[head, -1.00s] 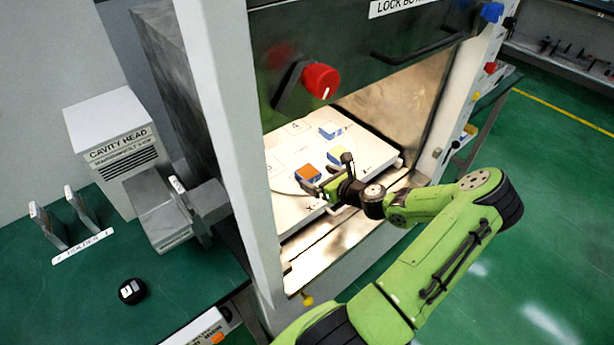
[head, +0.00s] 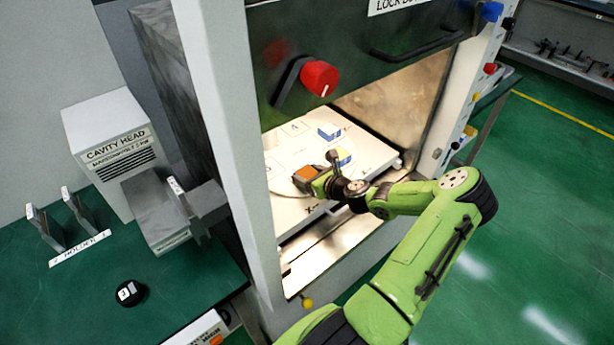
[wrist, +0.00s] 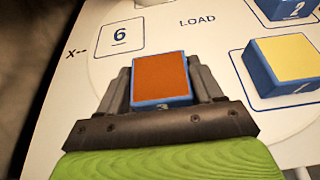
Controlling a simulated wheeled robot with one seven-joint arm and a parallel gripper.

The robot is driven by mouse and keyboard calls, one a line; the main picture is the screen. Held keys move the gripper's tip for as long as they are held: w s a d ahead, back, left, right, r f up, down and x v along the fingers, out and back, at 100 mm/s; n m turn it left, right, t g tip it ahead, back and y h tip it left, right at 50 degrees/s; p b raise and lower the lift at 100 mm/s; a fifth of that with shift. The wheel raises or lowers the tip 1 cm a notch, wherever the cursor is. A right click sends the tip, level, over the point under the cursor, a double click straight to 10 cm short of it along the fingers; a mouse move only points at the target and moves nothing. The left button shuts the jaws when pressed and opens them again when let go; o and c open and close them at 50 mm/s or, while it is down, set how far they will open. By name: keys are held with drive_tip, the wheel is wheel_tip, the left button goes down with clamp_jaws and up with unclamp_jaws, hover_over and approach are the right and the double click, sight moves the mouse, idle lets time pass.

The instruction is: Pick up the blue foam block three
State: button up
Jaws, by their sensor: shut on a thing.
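A blue foam block with an orange top (head: 305,173) is at the front left of the white plate inside the open cavity. It also shows in the wrist view (wrist: 159,78), between the two fingers. My gripper (head: 315,179) is shut on this block, with one finger along each side.
A blue block with a yellow top (head: 343,155) and another blue block (head: 329,131) stand on the white plate (head: 375,150) to the right and behind. The cabinet's left post (head: 232,150) and raised dark door (head: 360,60) frame the opening.

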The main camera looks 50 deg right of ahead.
sight(309, 175)
wheel_tip(309, 175, up, 10)
drive_tip(key=p, duration=0.3)
drive_tip(key=shift+s, duration=0.1)
idle(0.4)
